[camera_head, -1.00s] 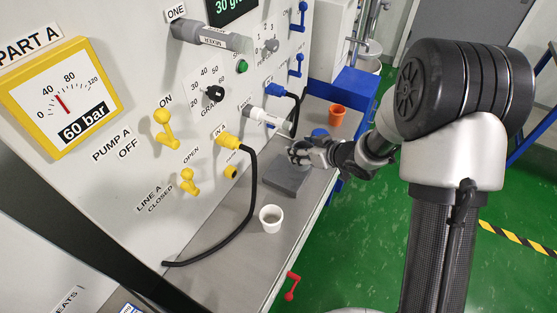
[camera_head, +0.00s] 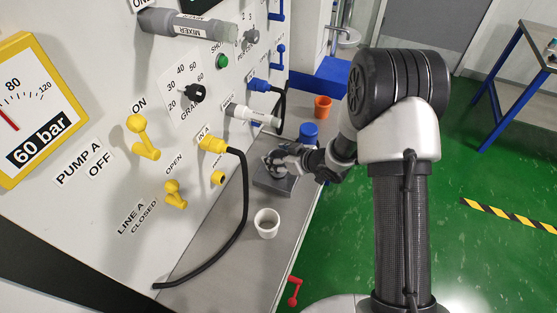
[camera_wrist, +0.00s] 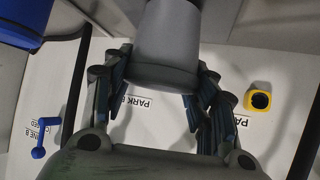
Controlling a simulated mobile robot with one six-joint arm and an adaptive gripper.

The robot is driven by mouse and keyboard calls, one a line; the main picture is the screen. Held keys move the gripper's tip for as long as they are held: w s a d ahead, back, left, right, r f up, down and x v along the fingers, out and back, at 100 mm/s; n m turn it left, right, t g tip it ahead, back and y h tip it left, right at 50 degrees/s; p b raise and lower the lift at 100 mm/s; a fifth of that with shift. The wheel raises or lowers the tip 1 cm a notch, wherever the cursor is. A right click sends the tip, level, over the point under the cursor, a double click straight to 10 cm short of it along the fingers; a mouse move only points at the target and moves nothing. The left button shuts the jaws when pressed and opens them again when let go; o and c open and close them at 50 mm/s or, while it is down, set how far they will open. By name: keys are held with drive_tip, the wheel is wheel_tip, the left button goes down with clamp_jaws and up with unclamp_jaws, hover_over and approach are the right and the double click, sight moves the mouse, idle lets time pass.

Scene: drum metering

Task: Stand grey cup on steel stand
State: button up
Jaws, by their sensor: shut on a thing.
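The grey cup (camera_wrist: 165,48) is between the fingers of my gripper (camera_wrist: 160,85) in the wrist view, and the fingers are shut on its sides. In the head view my gripper (camera_head: 277,160) is over the back part of the steel stand (camera_head: 272,183), a low grey block on the bench. The cup is hard to pick out from the fingers there. I cannot tell whether its base touches the stand or hangs just above it.
A white cup (camera_head: 266,223) stands on the bench in front of the stand. A blue container (camera_head: 309,132) and an orange cup (camera_head: 322,106) stand behind. A mixer nozzle (camera_head: 252,115) juts from the panel, and a black hose (camera_head: 243,200) runs left of the stand.

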drive_tip(key=shift+f, duration=0.3)
drive_tip(key=o, duration=0.7)
drive_tip(key=shift+f, duration=0.1)
drive_tip(key=o, duration=0.4)
drive_tip(key=shift+o, duration=0.2)
drive_tip(key=shift+s+d+r, duration=0.1)
drive_tip(key=shift+d+r, duration=0.05)
drive_tip(key=shift+r, duration=0.3)
drive_tip(key=p+v, duration=0.3)
drive_tip(key=v, duration=0.8)
